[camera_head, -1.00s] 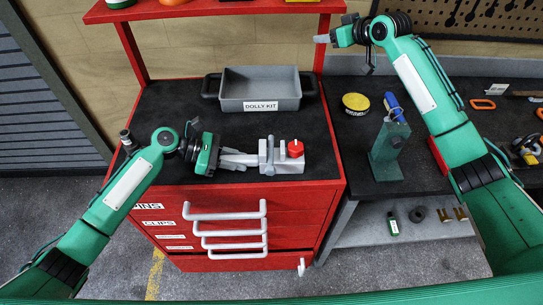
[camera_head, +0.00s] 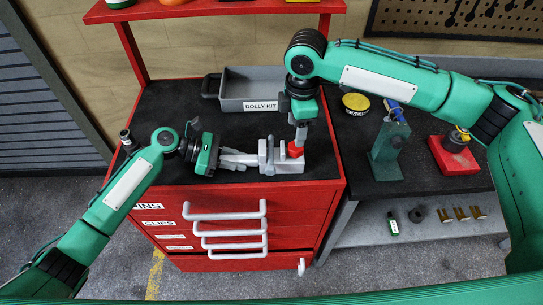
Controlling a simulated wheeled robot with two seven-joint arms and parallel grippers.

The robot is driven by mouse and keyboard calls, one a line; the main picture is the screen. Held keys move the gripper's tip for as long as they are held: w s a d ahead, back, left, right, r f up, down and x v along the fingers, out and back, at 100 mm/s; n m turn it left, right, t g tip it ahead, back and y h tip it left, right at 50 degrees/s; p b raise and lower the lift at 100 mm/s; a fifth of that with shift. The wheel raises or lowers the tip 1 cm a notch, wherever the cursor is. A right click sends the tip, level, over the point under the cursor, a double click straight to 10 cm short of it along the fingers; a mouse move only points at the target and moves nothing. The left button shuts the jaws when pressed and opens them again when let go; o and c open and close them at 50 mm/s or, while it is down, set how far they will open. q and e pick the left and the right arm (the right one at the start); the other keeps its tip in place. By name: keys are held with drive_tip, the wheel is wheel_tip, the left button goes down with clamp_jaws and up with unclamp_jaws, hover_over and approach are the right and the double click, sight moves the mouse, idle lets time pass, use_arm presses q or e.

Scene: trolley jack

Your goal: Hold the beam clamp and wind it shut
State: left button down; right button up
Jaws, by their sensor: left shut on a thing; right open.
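The grey beam clamp (camera_head: 267,160) lies on the black top of the red tool cabinet (camera_head: 170,195), near its front right. Its red knob (camera_head: 294,150) is at its right end. My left gripper (camera_head: 222,160) comes from the left and is shut on the clamp's left part. My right gripper (camera_head: 300,134) points down from above, open, with its fingers just over or at the red knob. The fingers partly hide the knob, and I cannot tell whether they touch it.
A grey tray labelled DOLLY KIT (camera_head: 247,92) stands behind the clamp, partly covered by my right arm. A dark bench (camera_head: 425,180) at the right holds a green stand (camera_head: 388,150), a yellow tin (camera_head: 356,103) and a red block (camera_head: 454,157). White drawer handles (camera_head: 225,210) stick out in front.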

drive_tip(key=shift+s+d+f, duration=0.15)
drive_tip(key=shift+d, duration=0.05)
drive_tip(key=shift+f, duration=3.9)
drive_tip(key=shift+c, duration=0.5)
